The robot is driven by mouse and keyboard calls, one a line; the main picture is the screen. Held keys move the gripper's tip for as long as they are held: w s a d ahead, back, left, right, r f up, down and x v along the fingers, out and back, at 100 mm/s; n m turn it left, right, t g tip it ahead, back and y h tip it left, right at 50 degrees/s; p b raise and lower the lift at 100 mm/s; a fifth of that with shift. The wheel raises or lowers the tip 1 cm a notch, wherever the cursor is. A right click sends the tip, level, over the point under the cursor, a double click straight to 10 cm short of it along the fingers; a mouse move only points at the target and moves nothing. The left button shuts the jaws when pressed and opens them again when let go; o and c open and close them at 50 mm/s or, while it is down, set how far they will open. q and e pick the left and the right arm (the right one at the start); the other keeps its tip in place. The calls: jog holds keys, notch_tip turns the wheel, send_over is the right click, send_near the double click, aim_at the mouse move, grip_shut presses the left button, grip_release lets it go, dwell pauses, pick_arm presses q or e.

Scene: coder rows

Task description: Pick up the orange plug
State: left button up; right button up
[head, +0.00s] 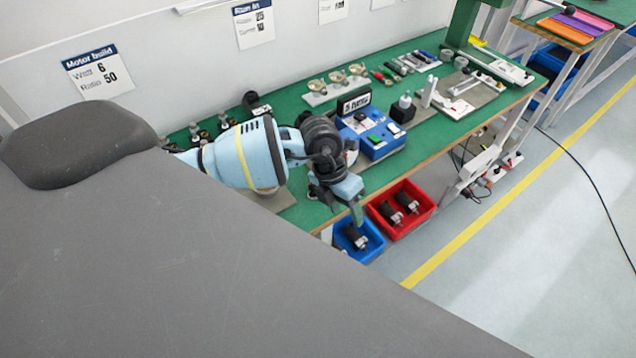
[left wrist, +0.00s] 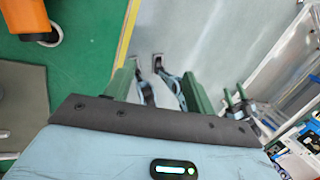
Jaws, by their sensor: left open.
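A small orange plug (head: 485,182) shows in the head view among dark plugs on a white strip below the bench's front edge at the right. It is small there, and I cannot tell how it is seated. My left gripper (head: 357,213) hangs at the bench's front edge, well to the left of the plug and above a blue bin. I cannot make out the orange plug in that view. My right gripper is not in view.
A blue bin (head: 344,243) and a red bin (head: 428,205) with dark parts stand at the green bench's (head: 300,215) front edge. A blue box (head: 378,147) stands on the bench. A black cable (head: 590,175) lies on the floor at right.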

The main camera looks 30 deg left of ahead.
pick_arm(q)
jog(key=w+a+r+y, duration=0.1)
jog(key=a+y, duration=0.1)
jog(key=a, duration=0.1)
jog(key=w+a+r+t+y, duration=0.1)
jog(key=w+a, duration=0.1)
jog(key=a, duration=0.2)
jog(key=w+a+r+n+y, duration=0.1)
jog(key=w+a+y, duration=0.1)
jog(key=a, duration=0.2)
jog(key=shift+r+y, duration=0.3)
jog(key=shift+w+f, duration=0.2)
jog(key=shift+f, duration=1.1)
jog(key=shift+w+f, duration=0.25)
jog(key=shift+f, duration=1.05)
jog(key=shift+w+f, duration=0.2)
jog(key=shift+f, duration=1.1)
jog(key=shift+c, duration=0.3)
grip_shut()
